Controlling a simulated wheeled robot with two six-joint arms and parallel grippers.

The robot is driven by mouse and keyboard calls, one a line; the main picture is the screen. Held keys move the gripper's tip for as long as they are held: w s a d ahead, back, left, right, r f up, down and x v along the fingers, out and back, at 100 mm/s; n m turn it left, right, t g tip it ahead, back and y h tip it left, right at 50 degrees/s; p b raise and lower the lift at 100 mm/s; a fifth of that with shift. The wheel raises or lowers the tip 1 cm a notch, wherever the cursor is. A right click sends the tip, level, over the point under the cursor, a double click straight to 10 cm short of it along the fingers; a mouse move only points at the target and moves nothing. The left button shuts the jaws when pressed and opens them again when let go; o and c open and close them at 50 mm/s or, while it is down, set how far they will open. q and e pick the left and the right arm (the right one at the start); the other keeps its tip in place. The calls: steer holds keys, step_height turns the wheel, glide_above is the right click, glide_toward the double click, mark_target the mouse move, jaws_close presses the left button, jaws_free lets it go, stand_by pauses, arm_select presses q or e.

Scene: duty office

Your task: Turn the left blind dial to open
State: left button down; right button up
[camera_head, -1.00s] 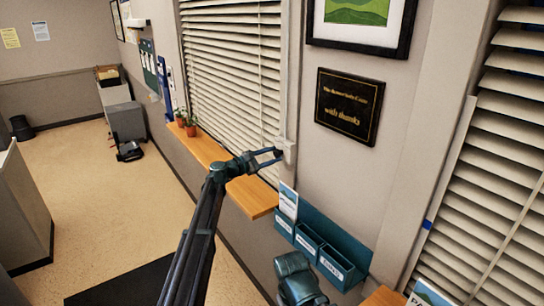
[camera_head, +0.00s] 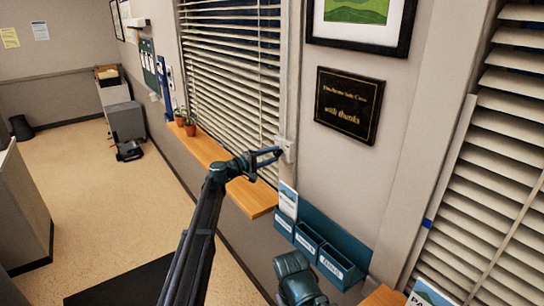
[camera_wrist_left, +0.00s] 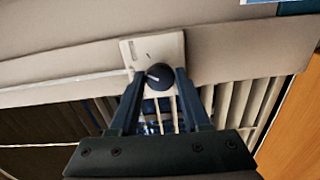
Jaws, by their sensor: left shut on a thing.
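The left blind dial (camera_wrist_left: 158,77) is a dark round knob with a pale pointer line, on a cream wall plate (camera_wrist_left: 175,45) in the left wrist view. The plate also shows in the head view (camera_head: 289,147), beside the left window frame. My left gripper (camera_head: 277,154) reaches the plate from the left. Its two fingers are shut on the dial, one on each side, as the left wrist view (camera_wrist_left: 160,82) shows. The left blind (camera_head: 228,75) has tilted slats with dark gaps between them.
A wooden sill (camera_head: 252,198) with potted plants (camera_head: 190,128) runs below the left blind. Teal wall pockets (camera_head: 325,250) hang below and right of the dial. A black plaque (camera_head: 349,105) is to its right. The right blind (camera_head: 490,190) is farther right. Open floor lies left.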

arm_select(q)
steer(key=m, duration=0.5)
steer(key=shift+f, duration=0.15)
steer(key=shift+m, duration=0.3)
stand_by(0.4)
steer(key=shift+c, duration=2)
jaws_free()
steer(key=v, duration=1.4)
